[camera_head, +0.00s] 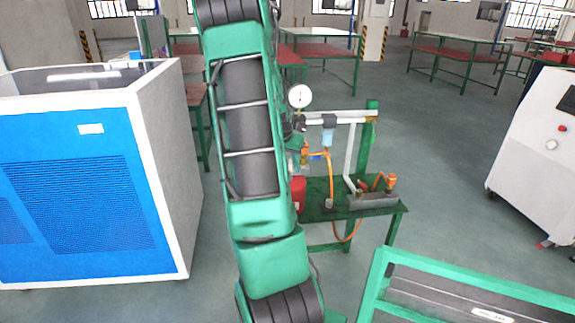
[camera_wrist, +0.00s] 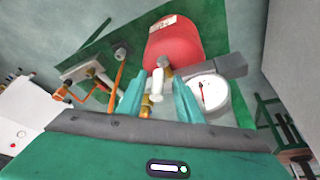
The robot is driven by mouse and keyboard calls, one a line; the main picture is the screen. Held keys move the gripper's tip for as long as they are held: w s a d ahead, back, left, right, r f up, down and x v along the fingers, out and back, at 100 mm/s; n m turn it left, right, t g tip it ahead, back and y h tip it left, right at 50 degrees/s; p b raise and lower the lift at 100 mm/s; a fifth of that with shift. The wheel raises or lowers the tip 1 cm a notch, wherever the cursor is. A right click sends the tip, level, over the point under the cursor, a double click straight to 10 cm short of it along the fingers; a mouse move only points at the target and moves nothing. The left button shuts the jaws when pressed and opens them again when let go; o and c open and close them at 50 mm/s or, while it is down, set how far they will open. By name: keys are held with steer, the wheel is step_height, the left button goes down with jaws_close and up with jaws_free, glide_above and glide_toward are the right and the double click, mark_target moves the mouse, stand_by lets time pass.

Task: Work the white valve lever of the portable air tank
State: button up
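The portable air tank (camera_wrist: 174,45) is red with a pale label and lies at the top middle of the wrist view. Its white valve lever (camera_wrist: 157,84) stands near a brass fitting (camera_wrist: 146,106). My gripper (camera_wrist: 160,76) has two teal fingers spread apart, with the lever in the gap between them in this view. I cannot tell whether either finger touches it. In the head view, a strip of the red tank (camera_head: 298,194) shows beside my arm, which hides most of it. The lever cannot be made out there.
A white gauge (camera_wrist: 209,96) sits close to the right finger. The green work table (camera_head: 333,205) carries white pipes (camera_head: 345,117), orange hoses and a grey block (camera_head: 373,201). A blue-and-white machine (camera_head: 80,190) stands at left and a white cabinet (camera_head: 540,140) at right.

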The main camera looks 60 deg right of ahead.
steer(key=v, duration=1)
steer(key=shift+a+r, duration=0.2)
steer(key=shift+r, duration=0.05)
steer(key=shift+w, duration=0.1)
steer(key=w+a+n+y, duration=0.2)
steer(key=a+n, duration=0.1)
steer(key=a, duration=1)
steer(key=s+a+n+y, duration=0.1)
steer(key=s+a+n, duration=0.3)
steer(key=a, duration=0.8)
steer(key=s+a+n+y, duration=0.1)
steer(key=s+a+n, duration=0.3)
steer(key=a, duration=0.9)
steer(key=shift+s+a+f+n+y, duration=0.3)
steer(key=shift+s+a+y, duration=0.1)
steer(key=shift+s, duration=0.3)
steer(key=shift+d, duration=0.2)
